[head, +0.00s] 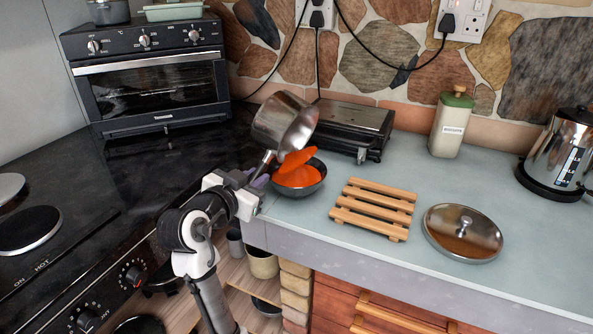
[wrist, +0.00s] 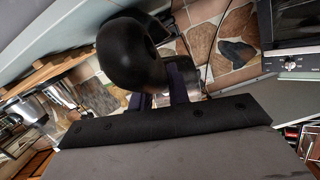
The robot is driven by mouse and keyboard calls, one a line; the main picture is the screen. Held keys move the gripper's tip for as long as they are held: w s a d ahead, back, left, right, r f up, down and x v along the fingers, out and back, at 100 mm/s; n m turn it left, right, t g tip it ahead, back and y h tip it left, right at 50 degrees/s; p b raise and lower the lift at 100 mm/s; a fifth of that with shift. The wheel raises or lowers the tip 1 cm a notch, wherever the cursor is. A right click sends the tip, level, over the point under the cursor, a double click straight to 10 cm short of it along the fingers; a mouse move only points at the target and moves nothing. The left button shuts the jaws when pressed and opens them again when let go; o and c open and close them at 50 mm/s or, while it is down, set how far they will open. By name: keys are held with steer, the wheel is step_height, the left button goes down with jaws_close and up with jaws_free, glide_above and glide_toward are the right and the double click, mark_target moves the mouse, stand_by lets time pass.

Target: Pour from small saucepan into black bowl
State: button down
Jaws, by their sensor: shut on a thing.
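The small saucepan (head: 285,122) is steel and held in the air, tipped to the right with its mouth over the black bowl. An orange-red mass (head: 297,158) stretches from its rim down into the bowl. The black bowl (head: 313,190) stands upright on the counter near its left front corner, with orange-red contents inside. My gripper (head: 262,172) is shut on the saucepan's handle, left of the bowl.
A wooden trivet (head: 375,207) and a lid (head: 463,232) lie right of the bowl. A black grill (head: 345,125) is close behind it. A canister (head: 452,122) and kettle (head: 562,152) stand farther right. The stove (head: 80,230) and oven (head: 150,88) are left.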

steer(key=shift+s+d+r+m+t+y+b, duration=0.15)
steer(key=shift+m+t+b, duration=0.1)
steer(key=shift+m+b, duration=0.85)
steer(key=shift+m+t+y+b, duration=0.2)
steer(key=shift+m+b, duration=0.4)
steer(key=shift+b, duration=0.9)
stand_by(0.6)
steer(key=shift+s+d+m+t+b, duration=0.15)
steer(key=shift+m+t+b, duration=0.4)
steer(key=shift+m+b, duration=1.35)
stand_by(0.7)
steer(key=shift+n+b, duration=0.3)
steer(key=shift+n, duration=0.1)
stand_by(0.4)
